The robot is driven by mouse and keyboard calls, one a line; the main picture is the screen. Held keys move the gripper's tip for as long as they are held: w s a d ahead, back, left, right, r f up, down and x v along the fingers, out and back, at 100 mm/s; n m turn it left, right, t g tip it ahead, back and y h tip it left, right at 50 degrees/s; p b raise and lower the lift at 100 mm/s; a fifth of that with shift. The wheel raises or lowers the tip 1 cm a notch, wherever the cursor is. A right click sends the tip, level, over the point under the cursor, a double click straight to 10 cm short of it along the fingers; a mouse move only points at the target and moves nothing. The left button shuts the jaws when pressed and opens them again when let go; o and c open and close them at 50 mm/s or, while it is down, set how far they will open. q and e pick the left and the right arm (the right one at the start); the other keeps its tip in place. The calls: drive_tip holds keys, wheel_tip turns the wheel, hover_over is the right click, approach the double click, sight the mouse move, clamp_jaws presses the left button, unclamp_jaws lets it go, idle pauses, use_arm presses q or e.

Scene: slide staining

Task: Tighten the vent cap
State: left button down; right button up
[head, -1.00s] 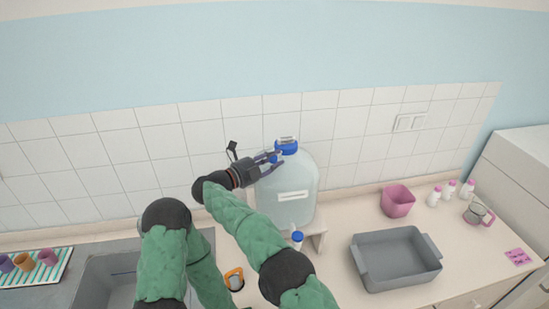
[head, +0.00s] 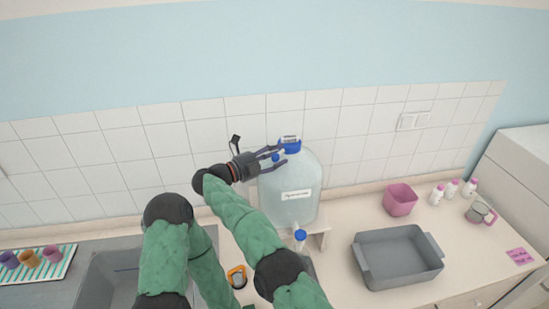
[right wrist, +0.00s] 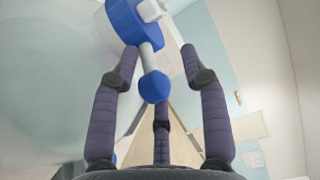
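A large clear carboy (head: 290,203) stands on a low stand against the tiled wall. Its blue main cap (head: 291,145) is on top. The small blue vent cap (head: 276,157) sticks out beside it. In the right wrist view the vent cap (right wrist: 154,87) sits at the end of a pale stem coming from the blue main cap (right wrist: 128,20). My right gripper (head: 284,155) is open, with its fingers spread around the vent cap; in the wrist view (right wrist: 160,70) gaps show between fingers and cap. My left arm comes in at lower left; its gripper is out of view.
A blue-capped spigot (head: 300,235) is at the carboy's lower front. A grey tub (head: 398,258), a pink bin (head: 400,199), white bottles and a mug stand to the right. A sink (head: 100,285) and a striped tray with cups are at left. An orange-rimmed item (head: 237,277) lies in front.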

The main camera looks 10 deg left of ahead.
drive_tip(key=shift+f, duration=0.25)
wheel_tip(320, 180, up, 10)
idle(0.6)
drive_tip(key=shift+r, duration=0.1)
